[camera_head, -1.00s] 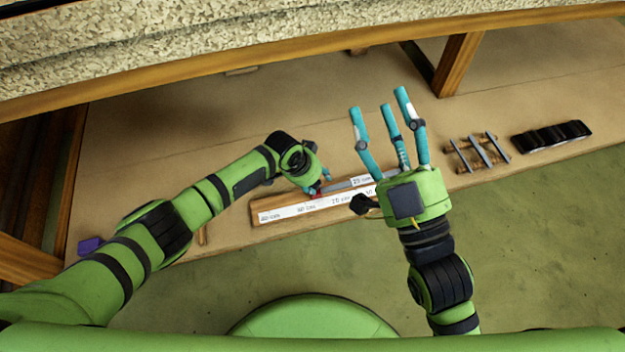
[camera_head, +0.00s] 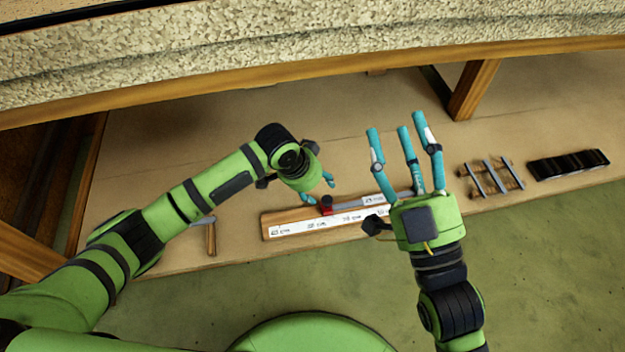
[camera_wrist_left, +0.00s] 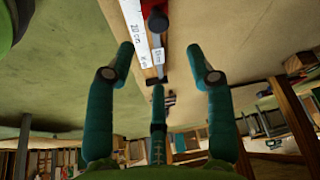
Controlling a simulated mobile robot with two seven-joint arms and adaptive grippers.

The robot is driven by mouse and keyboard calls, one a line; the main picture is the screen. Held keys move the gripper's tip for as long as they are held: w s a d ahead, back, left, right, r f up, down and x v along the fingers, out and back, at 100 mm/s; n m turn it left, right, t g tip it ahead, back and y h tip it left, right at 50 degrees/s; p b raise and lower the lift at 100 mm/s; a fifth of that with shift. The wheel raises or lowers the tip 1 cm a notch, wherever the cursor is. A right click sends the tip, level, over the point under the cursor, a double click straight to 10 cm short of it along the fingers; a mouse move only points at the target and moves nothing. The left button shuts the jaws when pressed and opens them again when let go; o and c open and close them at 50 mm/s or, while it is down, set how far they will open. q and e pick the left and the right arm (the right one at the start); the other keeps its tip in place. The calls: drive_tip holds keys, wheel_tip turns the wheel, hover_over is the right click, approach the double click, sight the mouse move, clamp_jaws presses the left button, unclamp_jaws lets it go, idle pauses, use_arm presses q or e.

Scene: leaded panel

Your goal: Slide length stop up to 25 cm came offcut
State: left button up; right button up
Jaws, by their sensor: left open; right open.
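The wooden measuring board (camera_head: 266,232) lies near the bench's front edge, with a white strip of cm labels (camera_head: 318,223). The red length stop (camera_head: 326,204) sits on it; in the left wrist view red shows at the top (camera_wrist_left: 172,5). A thin grey strip, seemingly the came offcut (camera_head: 352,203), runs right from beside the stop towards the 25 cm label (camera_head: 374,200). My left gripper (camera_head: 319,190) is open, just behind the stop, apparently apart from it. My right gripper (camera_head: 404,130) is open and empty, fingers pointing away, its hand covering the board's right end.
A small rack of rods (camera_head: 490,177) and a black ribbed block (camera_head: 568,164) stand at the right. A hammer-like tool (camera_head: 211,235) lies left of the board. A wooden post (camera_head: 473,88) rises behind my right gripper. The bench behind the board is largely clear.

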use_arm(q)
drive_tip(key=shift+v, duration=1.25)
